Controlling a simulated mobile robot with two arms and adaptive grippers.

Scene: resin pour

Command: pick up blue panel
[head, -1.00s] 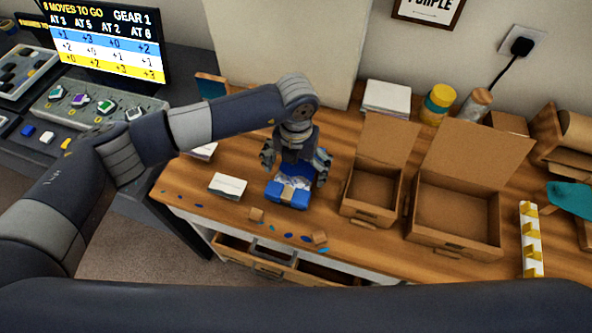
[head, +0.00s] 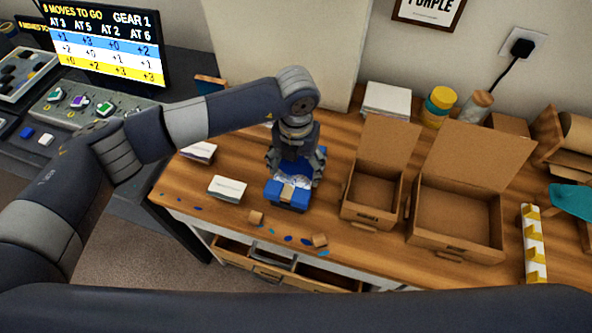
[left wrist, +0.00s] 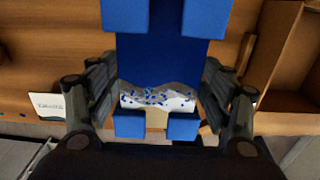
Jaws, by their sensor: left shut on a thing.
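The blue panel (left wrist: 150,60) stands between the fingers of my left gripper (head: 294,172) in the left wrist view. The fingers are shut on its two sides. In the head view only a bit of the panel (head: 319,158) shows past the gripper. A blue block-like piece with a tan middle (head: 288,194) is at its near side on the wooden table. My right gripper is not in view.
Two open cardboard boxes stand to the right, a smaller one (head: 371,207) and a larger one (head: 455,240). A white card stack (head: 227,188) is to the left.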

